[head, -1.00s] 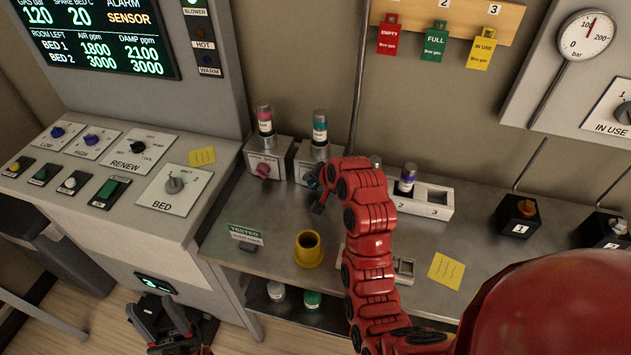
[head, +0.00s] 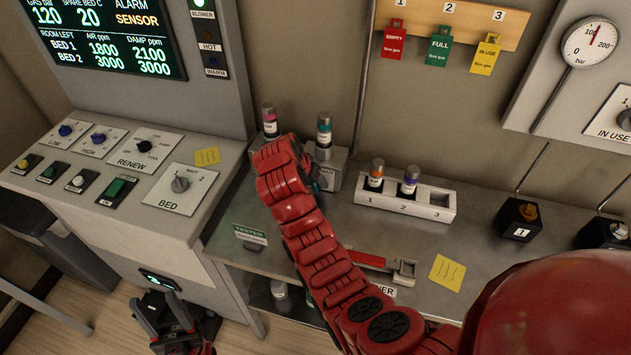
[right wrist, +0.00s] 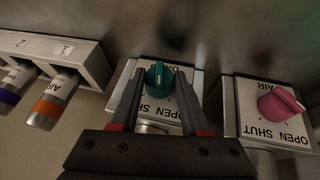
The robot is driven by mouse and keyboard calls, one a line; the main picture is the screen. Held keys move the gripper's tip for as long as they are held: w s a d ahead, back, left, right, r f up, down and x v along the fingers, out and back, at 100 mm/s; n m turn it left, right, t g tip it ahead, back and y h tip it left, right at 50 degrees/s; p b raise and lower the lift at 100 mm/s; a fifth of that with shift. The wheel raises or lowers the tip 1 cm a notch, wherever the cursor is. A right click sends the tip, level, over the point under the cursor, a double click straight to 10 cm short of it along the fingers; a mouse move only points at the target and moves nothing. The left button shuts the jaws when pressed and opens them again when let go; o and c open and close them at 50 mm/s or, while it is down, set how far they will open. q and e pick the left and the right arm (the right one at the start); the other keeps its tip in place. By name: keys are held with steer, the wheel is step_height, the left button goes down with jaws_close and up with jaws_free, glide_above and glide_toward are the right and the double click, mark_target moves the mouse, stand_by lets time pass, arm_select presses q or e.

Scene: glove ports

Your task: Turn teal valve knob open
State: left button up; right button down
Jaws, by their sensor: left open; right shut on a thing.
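The teal valve knob (right wrist: 159,75) sits on a white-faced valve box (right wrist: 180,105) in the right wrist view, which shows the labels upside down. My right gripper (right wrist: 160,82) has its two fingers on either side of the knob, shut on it. In the head view, my red right arm hides these fingers and most of the knob; the valve box (head: 329,177) shows beside the arm, with a teal-banded bottle (head: 324,130) on it. My left gripper (head: 165,318) is open and empty at the lower left, away from the valves.
A pink knob (right wrist: 280,103) on a like box is close beside my right gripper. A white rack (head: 420,207) with orange-banded (head: 375,175) and purple-banded (head: 409,181) bottles stands to the right. A yellow note (head: 447,271) lies on the bench. A control console (head: 110,165) stands at left.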

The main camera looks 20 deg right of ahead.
steer(key=shift+g+h+b, duration=0.3)
steer(key=shift+h+b, duration=0.05)
steer(key=shift+h, duration=0.25)
steer(key=shift+f, duration=0.1)
steer(key=shift+a+n+g+h+b, duration=0.1)
steer(key=shift+n+g+h+b, duration=0.25)
steer(key=shift+b, duration=0.25)
steer(key=shift+w+a+f+n+g+h+b, duration=0.1)
steer(key=shift+f+n+g+h+b, duration=0.2)
steer(key=shift+h+b, duration=0.7)
steer(key=h+b, duration=0.1)
steer(key=b, duration=0.2)
steer(key=shift+f+g, duration=0.1)
steer(key=shift+g, duration=0.25)
steer(key=shift+r+n+h+b, duration=0.25)
steer(key=shift+h+b, duration=0.1)
steer(key=shift+b, duration=0.6)
steer(key=shift+w, duration=0.1)
